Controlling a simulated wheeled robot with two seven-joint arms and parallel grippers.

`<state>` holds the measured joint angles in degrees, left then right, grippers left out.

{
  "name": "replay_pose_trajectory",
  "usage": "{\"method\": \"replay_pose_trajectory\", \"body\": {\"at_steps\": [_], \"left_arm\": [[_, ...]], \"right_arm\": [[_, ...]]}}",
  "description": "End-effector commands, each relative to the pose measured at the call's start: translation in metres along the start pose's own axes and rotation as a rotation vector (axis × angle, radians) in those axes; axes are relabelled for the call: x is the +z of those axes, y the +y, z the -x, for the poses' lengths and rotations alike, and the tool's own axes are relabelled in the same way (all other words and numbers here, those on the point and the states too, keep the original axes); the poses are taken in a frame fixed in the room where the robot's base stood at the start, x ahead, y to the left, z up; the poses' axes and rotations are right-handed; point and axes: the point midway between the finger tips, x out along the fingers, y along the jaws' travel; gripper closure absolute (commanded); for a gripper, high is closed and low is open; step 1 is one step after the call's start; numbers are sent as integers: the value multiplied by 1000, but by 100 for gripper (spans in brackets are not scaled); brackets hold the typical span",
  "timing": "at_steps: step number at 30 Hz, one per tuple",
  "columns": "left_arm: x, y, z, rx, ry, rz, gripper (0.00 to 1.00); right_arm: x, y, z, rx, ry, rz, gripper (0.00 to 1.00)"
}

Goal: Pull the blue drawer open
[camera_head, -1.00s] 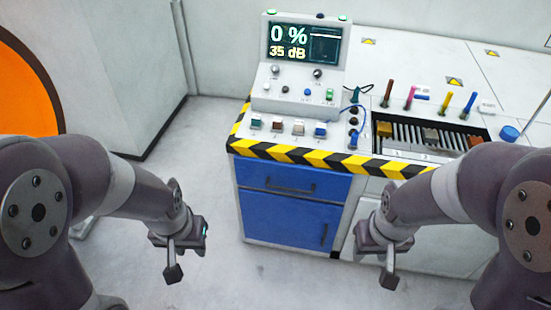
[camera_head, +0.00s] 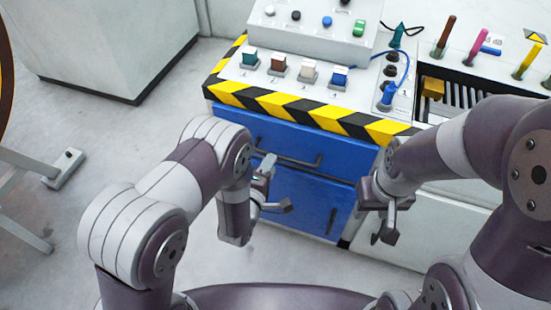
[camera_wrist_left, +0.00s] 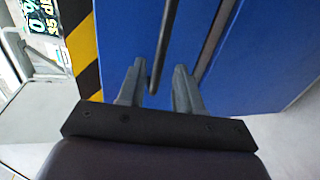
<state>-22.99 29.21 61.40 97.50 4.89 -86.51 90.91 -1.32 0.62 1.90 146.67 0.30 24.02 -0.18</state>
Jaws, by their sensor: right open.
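The blue drawer (camera_head: 325,147) is the upper blue front of the console cabinet, and it looks closed. Its dark bar handle (camera_head: 290,160) runs across the front. My left gripper (camera_head: 277,184) is in front of the handle, open. In the left wrist view the handle (camera_wrist_left: 161,55) runs between the two spread fingers of the left gripper (camera_wrist_left: 158,78), with its near end by the fingertips. I cannot tell whether they touch it. My right gripper (camera_head: 382,215) is open and empty, right of the blue fronts.
A blue door (camera_head: 300,200) with its own dark handle is below the drawer. A striped edge (camera_head: 300,110) and a row of coloured switches (camera_head: 308,70) lie above. Clear floor (camera_head: 150,125) is to the left.

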Motion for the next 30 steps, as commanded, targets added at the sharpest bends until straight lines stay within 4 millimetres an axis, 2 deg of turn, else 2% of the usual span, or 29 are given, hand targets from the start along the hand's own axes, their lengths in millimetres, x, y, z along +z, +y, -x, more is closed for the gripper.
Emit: {"method": "replay_pose_trajectory", "body": {"at_steps": [3, 7, 11, 17, 18, 21, 30], "left_arm": [[0, -2, -27, 2, 0, 0, 65], [0, -2, -46, 0, 0, -1, 65], [0, 0, -54, -1, 0, -2, 65], [0, 0, -54, -1, 0, -2, 65], [0, 0, -54, -1, 0, -2, 69], [0, 0, -54, -2, 0, -2, 100], [0, 0, -54, -2, 0, -2, 100]], "right_arm": [[1, 0, -8, 0, 0, 0, 57], [2, 0, -12, 0, 0, 0, 57], [2, 0, -12, 0, 0, 0, 57], [2, 0, -12, 0, 0, 0, 57], [2, 0, -12, 0, 0, 0, 57], [2, 0, -12, 0, 0, 0, 57], [1, 0, -12, 0, 0, 0, 57]]}}
